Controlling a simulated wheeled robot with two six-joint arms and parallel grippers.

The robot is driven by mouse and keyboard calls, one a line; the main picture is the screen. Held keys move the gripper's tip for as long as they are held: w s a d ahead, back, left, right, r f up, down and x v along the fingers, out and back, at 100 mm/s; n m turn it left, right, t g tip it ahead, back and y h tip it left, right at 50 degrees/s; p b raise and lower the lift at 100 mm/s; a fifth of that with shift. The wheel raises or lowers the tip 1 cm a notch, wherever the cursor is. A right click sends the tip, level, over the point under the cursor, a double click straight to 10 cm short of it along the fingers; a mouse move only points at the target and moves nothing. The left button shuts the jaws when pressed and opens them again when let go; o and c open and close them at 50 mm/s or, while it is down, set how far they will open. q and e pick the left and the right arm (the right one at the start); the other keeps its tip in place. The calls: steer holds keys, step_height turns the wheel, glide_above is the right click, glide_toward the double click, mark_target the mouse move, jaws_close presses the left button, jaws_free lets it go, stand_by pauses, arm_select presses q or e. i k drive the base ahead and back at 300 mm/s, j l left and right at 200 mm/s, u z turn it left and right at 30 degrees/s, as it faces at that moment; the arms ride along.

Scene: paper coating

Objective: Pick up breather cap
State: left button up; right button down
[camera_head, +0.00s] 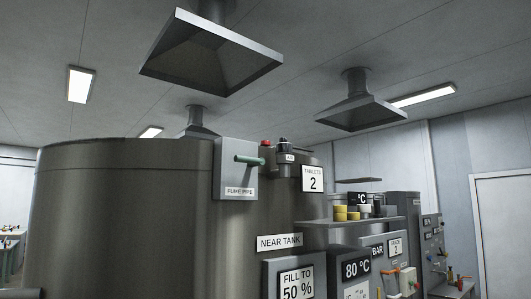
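No part is clearly marked as the breather cap. A small dark, black-topped cylinder (283,146) with a tiny unreadable label stands at the top edge of the big grey tank (120,215), and a small red knob (265,143) is just left of it. I cannot tell whether either is the breather cap. The tank carries a "NEAR TANK" sign (279,241). Neither of my grippers is in view.
A shelf (350,221) with yellow items is at right. Control panels (295,281) stand in front. Hoods (213,55) hang overhead. A pale door (503,235) is far right.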

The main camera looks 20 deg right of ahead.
mark_target(281, 148)
steer(key=i+l+u, duration=0.1)
steer(key=l+u, duration=0.35)
steer(key=i+l+u, duration=0.1)
steer(key=l+u, duration=0.2)
steer(key=u, duration=0.2)
steer(key=l+u, duration=0.45)
